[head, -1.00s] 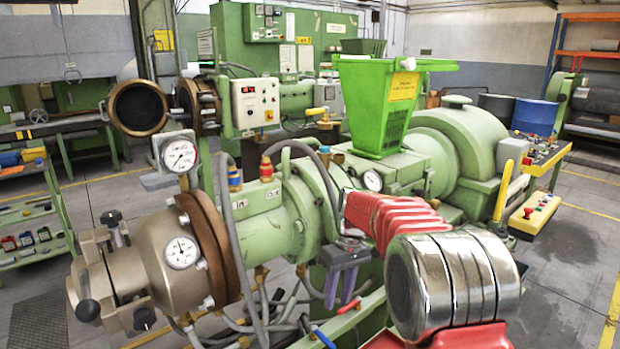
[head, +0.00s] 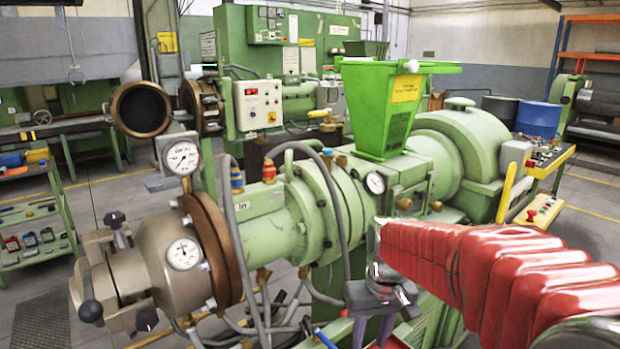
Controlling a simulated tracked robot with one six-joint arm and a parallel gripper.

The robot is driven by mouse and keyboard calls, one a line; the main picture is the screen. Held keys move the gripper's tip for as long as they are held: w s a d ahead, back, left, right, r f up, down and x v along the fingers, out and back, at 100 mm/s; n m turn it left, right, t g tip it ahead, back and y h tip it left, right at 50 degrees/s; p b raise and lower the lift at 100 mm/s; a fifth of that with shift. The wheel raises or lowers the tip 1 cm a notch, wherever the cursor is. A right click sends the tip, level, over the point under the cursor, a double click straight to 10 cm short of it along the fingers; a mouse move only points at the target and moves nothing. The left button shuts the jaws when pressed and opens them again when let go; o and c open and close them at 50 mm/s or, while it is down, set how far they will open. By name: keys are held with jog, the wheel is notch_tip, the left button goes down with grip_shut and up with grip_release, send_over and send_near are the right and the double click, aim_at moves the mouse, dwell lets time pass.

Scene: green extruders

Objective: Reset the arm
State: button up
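My gripper (head: 372,331) shows at the lower middle, at the end of my red ribbed arm. It has a grey body and two purple fingers pointing down. A gap shows between the fingers, and nothing is seen in it. The lower fingertips lie close to the bottom edge of the picture. My red arm reaches in from the lower right, in front of the green extruder (head: 262,230). The gripper appears in front of the extruder's lower side; its distance from it is hard to tell.
The extruder carries a bright green hopper (head: 375,110), pressure gauges (head: 183,253) and a metal die head (head: 150,262). A yellow-edged control panel (head: 545,155) and a blue barrel (head: 538,117) stand at the right. A shelf cart (head: 38,222) stands at the left. Open floor (head: 585,240) shows at the right.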

jog(key=s+d+r+t, duration=0.1)
jog(key=s+r+t, duration=0.1)
jog(key=s, duration=0.6)
jog(key=s+d+r+m+t, duration=0.1)
jog(key=s+r, duration=0.3)
jog(key=s, duration=0.5)
jog(key=shift+s+d+r+m+t+h, duration=0.3)
jog(key=shift+d+t, duration=0.4)
jog(key=shift+t, duration=0.2)
